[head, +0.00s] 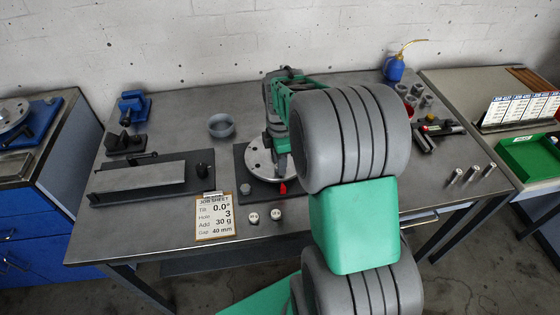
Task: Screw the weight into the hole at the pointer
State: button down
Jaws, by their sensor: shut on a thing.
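The rotor (257,160) is a pale round plate with holes, mounted on a dark base plate (262,203) at the middle of the bench. A red pointer (283,188) stands at its front right edge. My gripper (281,168) reaches down over the right part of the rotor, close to the pointer. It is shut on the weight, which is too small and covered to make out. My arm hides the rotor's right side, and I cannot tell whether the weight touches a hole. Two round weights (253,218) (276,215) stand on the bench in front of the base plate.
A job sheet (214,217) reads hole 3, add 30 g. A grey block fixture (140,178), a bowl (221,126) and a blue vise (134,106) are to the left. Metal pins (471,173) and a blue oil can (394,69) are to the right.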

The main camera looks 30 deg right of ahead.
jog(key=n, duration=0.6)
jog(key=shift+r+p, duration=0.1)
jog(key=shift+p, duration=0.25)
jog(key=n, duration=0.3)
jog(key=n, duration=0.4)
jog(key=shift+p, duration=0.3)
jog(key=shift+n, duration=0.8)
jog(key=shift+f, duration=0.55)
